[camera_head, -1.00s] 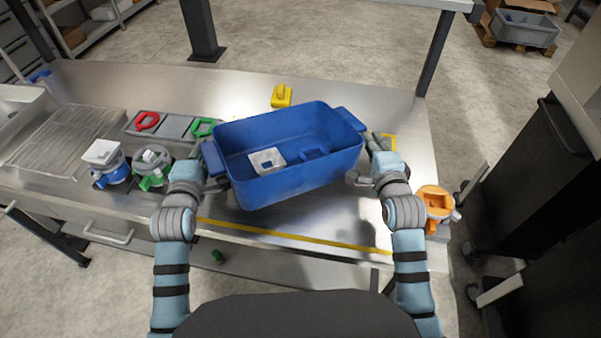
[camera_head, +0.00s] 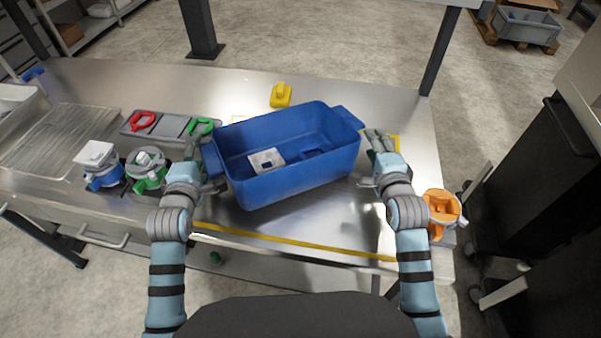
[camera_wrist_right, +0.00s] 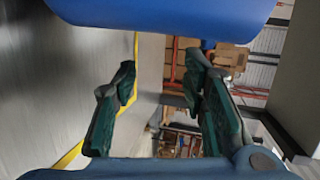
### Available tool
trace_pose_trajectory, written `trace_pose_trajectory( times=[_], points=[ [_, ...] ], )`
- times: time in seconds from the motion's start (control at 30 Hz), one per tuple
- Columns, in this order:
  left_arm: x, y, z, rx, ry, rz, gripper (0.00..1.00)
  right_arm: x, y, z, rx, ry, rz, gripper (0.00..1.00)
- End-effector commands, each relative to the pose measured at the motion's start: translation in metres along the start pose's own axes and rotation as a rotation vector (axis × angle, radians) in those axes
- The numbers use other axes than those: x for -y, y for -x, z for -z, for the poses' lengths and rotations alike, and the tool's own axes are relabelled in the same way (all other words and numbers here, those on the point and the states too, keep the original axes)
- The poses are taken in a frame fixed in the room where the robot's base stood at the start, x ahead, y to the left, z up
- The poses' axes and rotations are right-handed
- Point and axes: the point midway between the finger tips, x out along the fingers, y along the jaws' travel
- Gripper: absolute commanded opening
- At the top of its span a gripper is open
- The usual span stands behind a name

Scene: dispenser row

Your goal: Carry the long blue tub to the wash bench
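The long blue tub (camera_head: 300,180) is on the steel bench (camera_head: 330,225), set at a slant, and appears to rest there. A white square piece (camera_head: 266,161) and a blue piece (camera_head: 314,154) lie inside it. My right gripper (camera_head: 373,160) is open beside the tub's right end. In the right wrist view its two fingers (camera_wrist_right: 160,88) are spread with nothing between them, and the tub (camera_wrist_right: 170,15) is beyond the tips. My left gripper (camera_head: 206,168) is beside the tub's left handle (camera_head: 212,160), its fingers spread above and below; contact is unclear.
A ribbed drainer (camera_head: 65,140) is at the bench's left. Dispensers in white-blue (camera_head: 100,165) and green (camera_head: 146,172) stand left of my left gripper; an orange one (camera_head: 442,207) stands at right. A yellow block (camera_head: 281,96) is behind the tub. A dark cabinet (camera_head: 535,190) stands right.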

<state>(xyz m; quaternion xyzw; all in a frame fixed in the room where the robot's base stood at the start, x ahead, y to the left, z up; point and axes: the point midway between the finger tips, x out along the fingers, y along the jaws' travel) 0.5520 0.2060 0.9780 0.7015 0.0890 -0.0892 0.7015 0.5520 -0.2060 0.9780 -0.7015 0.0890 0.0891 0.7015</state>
Motion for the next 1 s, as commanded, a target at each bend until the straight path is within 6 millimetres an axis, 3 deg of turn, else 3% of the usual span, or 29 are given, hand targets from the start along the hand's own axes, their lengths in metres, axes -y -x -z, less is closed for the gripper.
trace_pose_trajectory(
  times=[0.1,0.47,0.57,0.8,1.0],
  points=[
    [-0.001,0.0,0.0,0.0,0.001,-0.001,0.73,0.0,0.0,0.0,0.0,0.0,0.001,0.4],
    [0.0,0.006,0.0,0.0,0.001,-0.002,0.73,0.0,0.0,0.0,0.0,0.0,0.001,0.4],
    [0.0,0.024,0.0,0.0,0.001,-0.001,0.73,0.0,0.0,0.0,0.0,0.0,0.001,0.4],
    [0.001,0.09,0.0,0.0,0.001,0.001,0.73,0.0,0.0,0.0,0.0,0.0,0.001,0.4],
    [0.0,0.117,0.0,0.0,0.0,0.002,0.73,0.0,0.0,0.0,0.0,0.0,0.0,0.4]
  ],
)
